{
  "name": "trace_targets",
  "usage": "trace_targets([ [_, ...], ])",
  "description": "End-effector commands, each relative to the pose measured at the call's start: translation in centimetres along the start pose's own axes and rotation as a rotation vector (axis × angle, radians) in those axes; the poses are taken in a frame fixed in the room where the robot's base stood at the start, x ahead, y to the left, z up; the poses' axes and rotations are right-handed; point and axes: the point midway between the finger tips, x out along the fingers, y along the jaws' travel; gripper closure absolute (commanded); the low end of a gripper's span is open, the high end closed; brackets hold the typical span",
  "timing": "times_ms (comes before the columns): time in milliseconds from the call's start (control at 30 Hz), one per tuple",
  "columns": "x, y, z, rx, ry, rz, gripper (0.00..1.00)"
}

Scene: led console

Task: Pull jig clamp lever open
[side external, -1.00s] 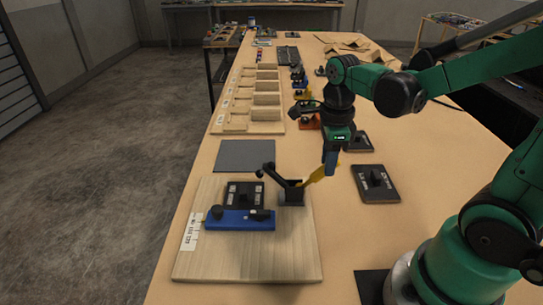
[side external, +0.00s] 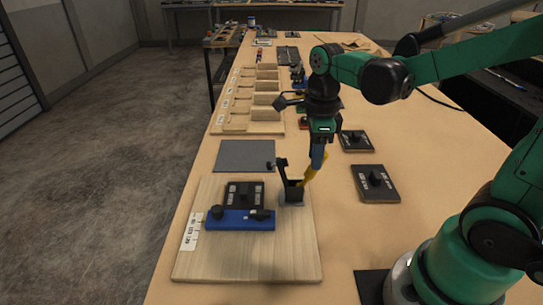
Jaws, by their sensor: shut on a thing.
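The jig clamp has a black base (side external: 293,192) on the right side of the pale wooden board (side external: 255,262). Its black clamp arm (side external: 283,171) stands nearly upright, with its tip bent toward the left. The yellow lever (side external: 309,176) rises from the base, tilted up and to the right. My gripper (side external: 317,163), with blue fingers, points down and is shut on the upper end of the lever. The fingers hide the lever's top. The black plate with light labels (side external: 244,192) and the blue fixture (side external: 240,220) sit left of the clamp, apart from its arm.
A grey mat (side external: 245,156) lies behind the board. Wooden trays (side external: 240,105) stand further back. Two dark blocks with knobs (side external: 376,183) (side external: 356,140) lie right of my gripper. Bare table lies between the board and these blocks.

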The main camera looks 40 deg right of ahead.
Motion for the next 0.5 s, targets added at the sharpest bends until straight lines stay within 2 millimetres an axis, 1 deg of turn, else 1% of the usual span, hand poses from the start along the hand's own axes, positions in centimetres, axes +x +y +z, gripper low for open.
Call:
trace_targets([
  [333,-0.09,-0.02,0.22,-0.001,-0.002,0.0,1.0],
  [500,-0.27,-0.04,0.89,-0.002,-0.002,0.0,1.0],
])
